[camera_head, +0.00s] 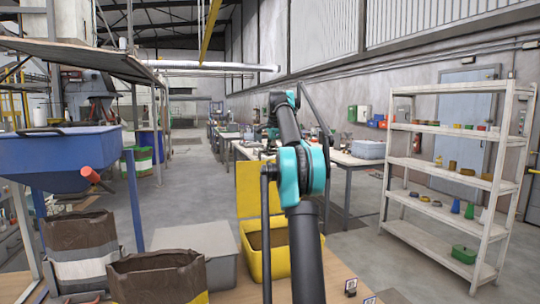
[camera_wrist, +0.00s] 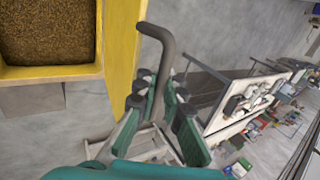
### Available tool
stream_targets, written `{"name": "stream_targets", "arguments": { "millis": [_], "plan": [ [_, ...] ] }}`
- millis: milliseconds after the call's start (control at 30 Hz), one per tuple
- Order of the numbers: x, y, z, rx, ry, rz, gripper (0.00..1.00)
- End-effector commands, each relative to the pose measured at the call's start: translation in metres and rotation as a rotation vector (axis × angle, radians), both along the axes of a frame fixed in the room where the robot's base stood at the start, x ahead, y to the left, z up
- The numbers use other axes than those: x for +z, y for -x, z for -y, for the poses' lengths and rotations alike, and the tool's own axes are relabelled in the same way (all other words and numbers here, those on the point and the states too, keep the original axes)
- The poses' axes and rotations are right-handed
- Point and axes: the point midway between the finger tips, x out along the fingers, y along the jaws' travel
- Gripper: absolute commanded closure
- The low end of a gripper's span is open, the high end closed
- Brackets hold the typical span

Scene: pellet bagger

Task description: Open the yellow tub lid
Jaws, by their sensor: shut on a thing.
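The yellow tub (camera_head: 257,264) stands on the floor-side table area in the head view, holding brown pellets. Its yellow lid (camera_head: 247,187) stands raised, roughly upright at the tub's back edge. In the wrist view the tub's rim (camera_wrist: 50,73) and pellets are at top left, with the lid (camera_wrist: 121,32) beside them. A dark grey bent handle (camera_wrist: 167,45) sticks out from the lid. My gripper (camera_wrist: 160,92), with teal-padded fingers, is shut on this handle. In the head view my arm hides the gripper and part of the tub and lid.
A grey bin (camera_head: 200,250) stands left of the tub. Open brown sacks (camera_head: 160,280) and a blue hopper (camera_head: 60,160) are farther left. A white shelf rack (camera_head: 455,180) stands at right; workbenches (camera_head: 345,160) are behind. Floor between tub and rack is clear.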

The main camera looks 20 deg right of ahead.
Motion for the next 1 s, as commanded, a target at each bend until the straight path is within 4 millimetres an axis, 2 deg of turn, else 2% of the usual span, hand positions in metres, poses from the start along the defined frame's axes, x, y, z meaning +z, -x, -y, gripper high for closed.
{"name": "stream_targets", "arguments": {
  "millis": [533,600,733,1000],
  "plan": [
    [0.0013,-0.0014,0.0001,-0.001,0.001,0.003,1.00],
    [0.0013,-0.0014,0.0001,-0.001,0.001,0.002,0.87],
    [0.0009,-0.0014,0.0000,0.000,0.000,0.002,0.70],
    [0.0006,-0.0014,0.0000,0.000,0.000,0.001,0.69]
  ]
}}
